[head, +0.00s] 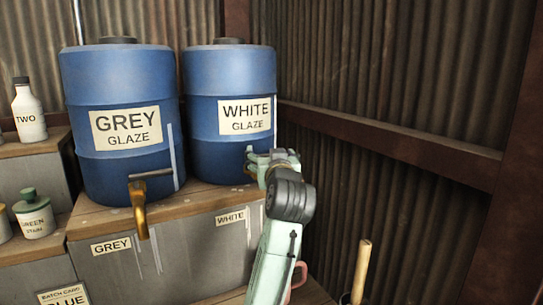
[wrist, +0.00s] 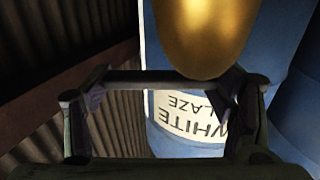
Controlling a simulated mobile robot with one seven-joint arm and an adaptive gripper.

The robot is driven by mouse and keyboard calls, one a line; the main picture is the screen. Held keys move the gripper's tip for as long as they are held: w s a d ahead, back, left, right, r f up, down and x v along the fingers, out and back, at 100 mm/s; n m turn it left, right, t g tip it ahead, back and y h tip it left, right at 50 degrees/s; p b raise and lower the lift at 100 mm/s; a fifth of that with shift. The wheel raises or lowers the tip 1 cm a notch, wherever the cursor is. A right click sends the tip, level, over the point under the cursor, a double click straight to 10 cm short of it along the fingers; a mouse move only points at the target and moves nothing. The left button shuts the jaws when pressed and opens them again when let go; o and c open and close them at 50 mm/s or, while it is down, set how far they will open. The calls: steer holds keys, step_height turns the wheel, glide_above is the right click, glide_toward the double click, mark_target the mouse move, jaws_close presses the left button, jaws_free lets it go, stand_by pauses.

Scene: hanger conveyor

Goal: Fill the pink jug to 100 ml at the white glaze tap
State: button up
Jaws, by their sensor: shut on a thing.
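The blue WHITE GLAZE drum (head: 229,90) stands on a wooden-topped block in the head view. Its brass tap (head: 250,172) is mostly hidden behind my gripper (head: 268,160). In the wrist view, the tap's brass part (wrist: 205,30) looms close at the top, beside my gripper's fingers (wrist: 163,82), with the upside-down WHITE GLAZE label (wrist: 190,115) behind. My gripper is at the tap and shut on it; the exact part held is unclear. A pink handle (head: 300,273), apparently the pink jug's, shows low behind my arm; the rest of it and its fill level are hidden.
The GREY GLAZE drum (head: 120,90) stands to the left, its brass tap (head: 139,208) jutting forward. A white bottle (head: 28,112) and a green-lidded jar (head: 34,216) are at far left. A wooden handle (head: 361,270) stands upright at lower right. Corrugated walls close in the right.

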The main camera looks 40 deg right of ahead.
steer(key=o, duration=1.7)
step_height(320, 180, up, 10)
